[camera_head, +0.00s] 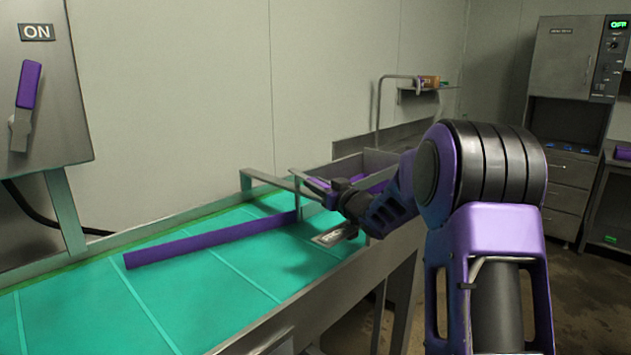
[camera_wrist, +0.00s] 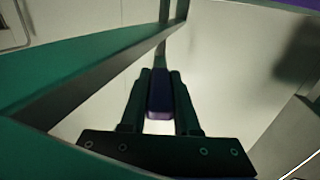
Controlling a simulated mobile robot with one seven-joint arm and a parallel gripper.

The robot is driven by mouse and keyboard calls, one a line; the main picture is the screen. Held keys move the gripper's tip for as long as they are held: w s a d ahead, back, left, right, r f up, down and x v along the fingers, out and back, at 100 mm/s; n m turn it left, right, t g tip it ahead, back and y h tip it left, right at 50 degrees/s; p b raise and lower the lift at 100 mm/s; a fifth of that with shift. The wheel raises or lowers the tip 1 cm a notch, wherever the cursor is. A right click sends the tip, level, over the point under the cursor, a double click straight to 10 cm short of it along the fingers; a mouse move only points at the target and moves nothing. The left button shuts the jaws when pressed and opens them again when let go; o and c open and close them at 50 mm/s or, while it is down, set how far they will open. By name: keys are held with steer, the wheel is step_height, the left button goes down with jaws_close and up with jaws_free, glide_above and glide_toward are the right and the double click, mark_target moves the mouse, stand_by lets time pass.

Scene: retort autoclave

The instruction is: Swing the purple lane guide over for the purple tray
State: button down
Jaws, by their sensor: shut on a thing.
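The purple lane guide (camera_head: 210,240) is a long bar lying at a slant across the green conveyor belt in the head view. Its far end meets metal framework beside my gripper (camera_head: 325,190). In the wrist view my gripper (camera_wrist: 160,95) is shut on a purple handle (camera_wrist: 159,100), with one dark finger on each side. A narrow metal arm runs on beyond the handle. Whether the handle joins the guide is hard to see. Purple surfaces (camera_head: 378,184) show in the metal trough behind my gripper, partly hidden by my arm; I cannot tell whether they are the purple tray.
The conveyor has a metal side rail (camera_head: 300,312) on the near side. A control box with a purple lever (camera_head: 28,85) marked ON stands at the left. A steel cabinet (camera_head: 562,60) with a green display is at the back right. Floor shows at the right.

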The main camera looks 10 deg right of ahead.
steer(key=shift+r, duration=0.25)
steer(key=c, duration=0.6)
jaws_free()
steer(key=shift+f, duration=0.15)
steer(key=shift+c, duration=0.2)
steer(key=v, duration=1.7)
steer(key=shift+s, duration=0.15)
